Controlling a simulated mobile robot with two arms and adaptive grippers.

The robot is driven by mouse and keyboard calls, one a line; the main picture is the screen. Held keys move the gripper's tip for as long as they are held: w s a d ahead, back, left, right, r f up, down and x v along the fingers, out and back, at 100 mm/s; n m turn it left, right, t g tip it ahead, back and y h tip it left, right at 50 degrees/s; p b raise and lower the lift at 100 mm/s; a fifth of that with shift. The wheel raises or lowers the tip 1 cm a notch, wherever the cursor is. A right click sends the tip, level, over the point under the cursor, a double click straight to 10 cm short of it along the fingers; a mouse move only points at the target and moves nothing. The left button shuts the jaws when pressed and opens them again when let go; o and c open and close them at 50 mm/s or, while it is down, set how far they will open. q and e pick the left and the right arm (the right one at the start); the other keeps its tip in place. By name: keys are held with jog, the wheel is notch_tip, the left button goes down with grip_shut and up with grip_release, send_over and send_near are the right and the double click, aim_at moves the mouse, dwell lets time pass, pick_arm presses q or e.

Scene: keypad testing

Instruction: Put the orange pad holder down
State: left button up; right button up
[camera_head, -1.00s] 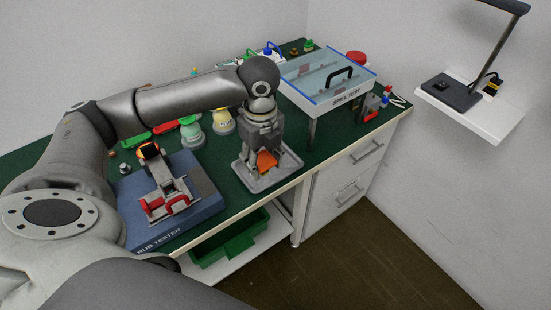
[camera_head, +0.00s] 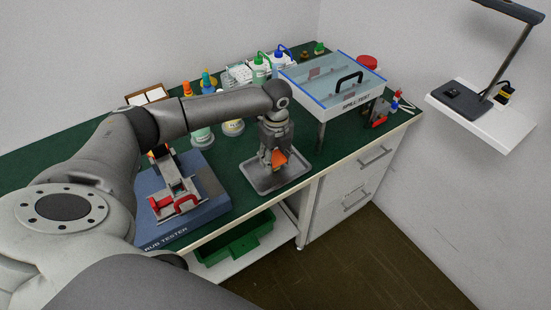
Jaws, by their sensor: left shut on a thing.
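The orange pad holder (camera_head: 279,158) is between the fingers of my left gripper (camera_head: 274,156), over the grey metal tray (camera_head: 253,177). My left gripper points down and is shut on the holder. Part of the holder is hidden by the fingers, and I cannot tell whether it touches the tray floor. My right gripper is not in view.
The blue rub tester (camera_head: 207,209) stands left of the tray. The clear spill test box (camera_head: 335,78) stands on legs to the right. Several bottles, including a green-capped one (camera_head: 259,69), stand behind. A green bin (camera_head: 236,240) sits on the shelf below.

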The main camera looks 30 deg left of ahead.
aim_at(276, 159)
pick_arm(q)
jog(key=shift+f, duration=0.45)
jog(key=shift+f, duration=0.1)
jog(key=o, duration=1.2)
jog(key=shift+c, duration=0.2)
notch_tip(276, 159, up, 12)
jog(key=shift+b, duration=0.35)
